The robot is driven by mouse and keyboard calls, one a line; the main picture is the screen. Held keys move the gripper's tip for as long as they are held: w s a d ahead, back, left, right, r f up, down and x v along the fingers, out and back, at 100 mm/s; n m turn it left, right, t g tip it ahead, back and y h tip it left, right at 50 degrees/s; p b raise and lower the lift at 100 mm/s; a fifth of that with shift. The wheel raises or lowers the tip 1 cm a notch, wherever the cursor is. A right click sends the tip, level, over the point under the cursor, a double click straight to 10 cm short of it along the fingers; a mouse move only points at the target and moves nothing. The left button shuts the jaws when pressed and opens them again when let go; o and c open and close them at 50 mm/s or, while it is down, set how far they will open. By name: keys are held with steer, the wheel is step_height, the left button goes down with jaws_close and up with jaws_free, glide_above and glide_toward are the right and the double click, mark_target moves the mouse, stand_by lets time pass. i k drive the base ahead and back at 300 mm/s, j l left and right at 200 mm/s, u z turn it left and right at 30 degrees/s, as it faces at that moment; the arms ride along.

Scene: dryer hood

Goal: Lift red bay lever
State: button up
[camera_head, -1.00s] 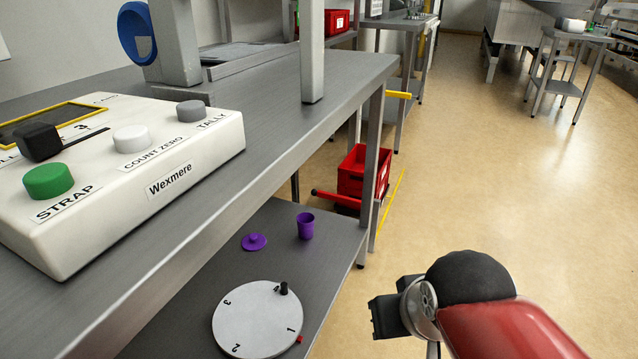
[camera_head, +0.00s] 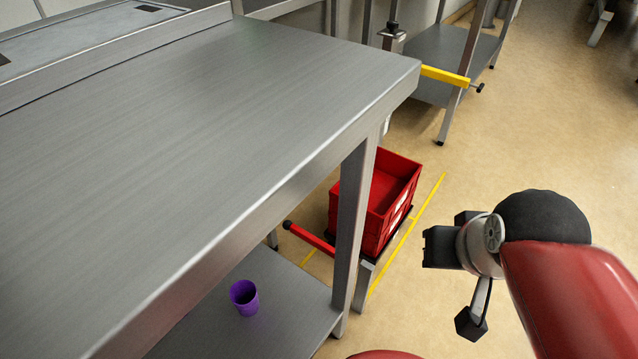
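The red bay lever (camera_head: 313,240) is a red bar with a black knob at its left end. It sits low by the red crate, partly behind the steel table leg, and tilts down to the right toward a grey post. My gripper (camera_head: 440,246), at the end of my red arm, is on the right over the open floor. It is to the right of the lever and apart from it in the picture. Its black fingers are seen at an angle that does not show whether they are open or shut. Nothing is visible in it.
A steel table (camera_head: 190,130) fills the left, its leg (camera_head: 353,225) near the lever. A red crate (camera_head: 370,205) stands behind the lever, beside yellow floor lines. A yellow lever (camera_head: 445,76) sits farther back. A purple cup (camera_head: 244,297) is on the lower shelf. Floor at right is clear.

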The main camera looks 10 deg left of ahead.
mark_target(287, 225)
steer(key=i+l+u, duration=0.95)
steer(key=l, duration=0.25)
steer(key=u, duration=0.65)
